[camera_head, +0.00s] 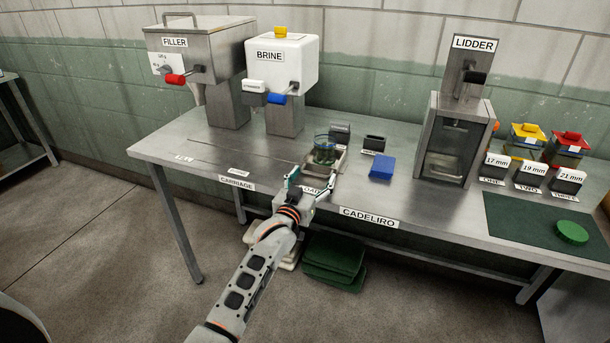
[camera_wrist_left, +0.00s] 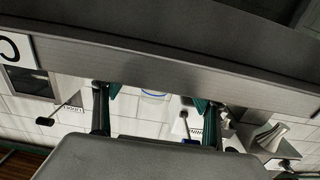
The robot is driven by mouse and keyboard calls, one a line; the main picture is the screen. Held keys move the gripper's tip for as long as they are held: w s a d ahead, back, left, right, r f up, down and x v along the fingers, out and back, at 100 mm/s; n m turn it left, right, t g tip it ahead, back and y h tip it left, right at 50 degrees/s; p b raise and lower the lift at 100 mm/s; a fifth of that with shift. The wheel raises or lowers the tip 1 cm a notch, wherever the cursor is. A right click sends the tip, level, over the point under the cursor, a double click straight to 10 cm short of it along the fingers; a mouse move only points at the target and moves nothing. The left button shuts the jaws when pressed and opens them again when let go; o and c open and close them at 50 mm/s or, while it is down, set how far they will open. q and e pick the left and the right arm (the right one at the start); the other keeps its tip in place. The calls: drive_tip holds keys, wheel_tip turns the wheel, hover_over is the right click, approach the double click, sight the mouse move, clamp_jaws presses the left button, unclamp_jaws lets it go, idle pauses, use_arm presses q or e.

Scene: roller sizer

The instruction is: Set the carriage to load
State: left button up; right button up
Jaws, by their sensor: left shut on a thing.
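The carriage (camera_head: 340,163) is a small metal tray at the right end of a slot along the bench front. A clear glass jar (camera_head: 324,150) stands on it. My left gripper (camera_head: 312,181) is at the bench's front edge, at the near side of the carriage. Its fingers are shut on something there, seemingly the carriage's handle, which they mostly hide. In the left wrist view the two fingers (camera_wrist_left: 157,98) reach up to the bench edge, well apart, and the held part is not clear. A CARRIAGE sign (camera_head: 237,183) is on the bench front. My right gripper is not in view.
The filler (camera_head: 205,62) and the brine tank (camera_head: 283,62) stand behind the slot. A blue block (camera_head: 382,168) lies right of the carriage. The lidder (camera_head: 455,135) stands farther right, near a green mat (camera_head: 525,225) with a green lid (camera_head: 571,233). The slot's left part is clear.

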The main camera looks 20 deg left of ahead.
use_arm(q)
drive_tip(key=shift+d+f, duration=0.1)
drive_tip(key=shift+d, duration=0.25)
drive_tip(key=o, duration=1.6)
drive_tip(key=shift+d, duration=0.15)
drive_tip(key=shift+s, duration=0.15)
drive_tip(key=s, duration=0.8)
drive_tip(key=s+a, duration=0.1)
drive_tip(key=s, duration=0.2)
drive_tip(key=shift+s, duration=0.4)
